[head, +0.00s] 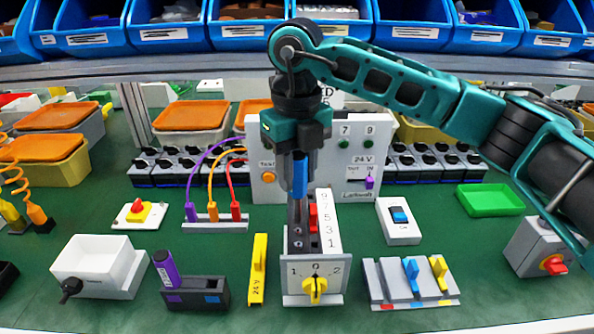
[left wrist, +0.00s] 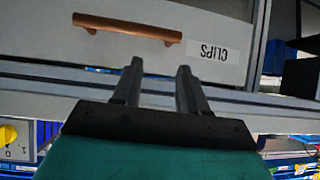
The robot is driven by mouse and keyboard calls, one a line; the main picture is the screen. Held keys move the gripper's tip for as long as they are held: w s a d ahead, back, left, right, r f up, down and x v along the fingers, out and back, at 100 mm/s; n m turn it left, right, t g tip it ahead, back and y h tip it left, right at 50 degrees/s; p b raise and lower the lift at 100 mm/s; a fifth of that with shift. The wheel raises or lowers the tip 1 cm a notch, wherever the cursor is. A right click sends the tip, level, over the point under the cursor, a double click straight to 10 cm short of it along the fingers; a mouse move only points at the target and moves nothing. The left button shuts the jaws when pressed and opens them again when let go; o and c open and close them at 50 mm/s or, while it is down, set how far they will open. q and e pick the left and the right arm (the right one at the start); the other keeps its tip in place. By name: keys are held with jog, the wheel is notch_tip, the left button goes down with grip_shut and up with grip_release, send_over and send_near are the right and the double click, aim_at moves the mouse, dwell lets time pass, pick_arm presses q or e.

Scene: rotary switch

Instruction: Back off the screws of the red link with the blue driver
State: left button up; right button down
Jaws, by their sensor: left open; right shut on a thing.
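My right gripper (head: 292,170) hangs from above in the head view, shut on the blue driver (head: 301,178). The driver is upright, its lower end over the grey terminal block behind the rotary switch box (head: 297,299). The red link (head: 313,217) sits on that block, just right of the driver, beside a white strip numbered 9, 7, 5, 3, 1. I cannot tell whether the driver's tip touches a screw; the screws are too small to make out. My left gripper (left wrist: 159,82) shows in the left wrist view, open and empty, in front of a drawer labelled CLIPS.
A white panel (head: 268,203) stands behind. A green tray (head: 490,200) is at right.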

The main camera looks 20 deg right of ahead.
jog(key=shift+f+n, duration=0.1)
jog(key=shift+n, duration=0.3)
jog(key=n, duration=0.4)
jog(key=shift+n+b, duration=0.3)
jog(key=n, duration=0.4)
jog(key=shift+a+n, duration=0.1)
jog(key=shift+n, duration=0.2)
jog(key=shift+b, duration=0.3)
